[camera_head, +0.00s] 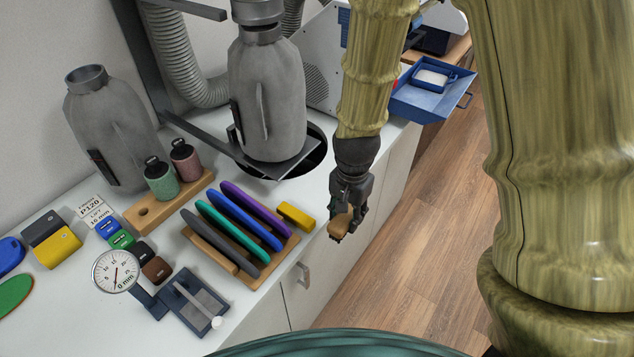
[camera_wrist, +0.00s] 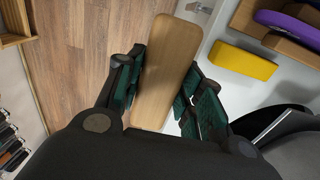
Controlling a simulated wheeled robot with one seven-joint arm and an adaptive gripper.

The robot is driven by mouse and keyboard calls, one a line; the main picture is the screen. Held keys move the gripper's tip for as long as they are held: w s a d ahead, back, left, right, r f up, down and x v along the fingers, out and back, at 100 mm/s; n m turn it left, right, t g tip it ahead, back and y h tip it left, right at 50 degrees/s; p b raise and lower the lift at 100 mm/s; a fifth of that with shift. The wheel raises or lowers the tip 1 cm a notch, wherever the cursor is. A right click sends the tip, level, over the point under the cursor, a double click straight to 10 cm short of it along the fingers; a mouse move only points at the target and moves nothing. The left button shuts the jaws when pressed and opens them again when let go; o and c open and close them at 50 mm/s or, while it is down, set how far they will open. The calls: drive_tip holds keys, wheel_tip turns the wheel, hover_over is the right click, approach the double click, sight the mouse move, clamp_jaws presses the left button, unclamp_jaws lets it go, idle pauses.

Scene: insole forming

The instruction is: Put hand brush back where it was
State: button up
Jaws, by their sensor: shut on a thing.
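The hand brush (camera_wrist: 168,62) shows in the wrist view as a long, pale wooden block between the two fingers of my gripper (camera_wrist: 160,92). Its bristles are hidden. In the head view the brush (camera_head: 340,223) is a small tan piece at the tip of my gripper (camera_head: 346,212), which points down. My gripper is shut on the brush and holds it in the air beside the front edge of the white counter, seemingly over the floor side.
A yellow block (camera_head: 296,216) lies on the counter near its edge, beside a wooden rack (camera_head: 223,262) of coloured insoles (camera_head: 245,219). A blue tray (camera_head: 428,100) is at the back right.

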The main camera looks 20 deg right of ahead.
drive_tip(key=w+p, duration=0.1)
drive_tip(key=w, duration=0.4)
drive_tip(key=w+a+f+p, duration=0.1)
drive_tip(key=w+p, duration=0.1)
drive_tip(key=w, duration=0.2)
drive_tip(key=w+a+p, duration=0.1)
drive_tip(key=w+p, duration=0.1)
drive_tip(key=w, duration=0.3)
drive_tip(key=shift+w+f, duration=0.15)
drive_tip(key=shift+w, duration=0.15)
drive_tip(key=shift+f+p, duration=1.2)
drive_tip(key=shift+f, duration=0.6)
drive_tip(key=shift+w+f, duration=0.1)
drive_tip(key=shift+f, duration=0.05)
drive_tip(key=o, duration=1.1)
drive_tip(key=shift+r, duration=0.2)
drive_tip(key=shift+r+b, duration=2.4)
drive_tip(key=shift+r, duration=3.55)
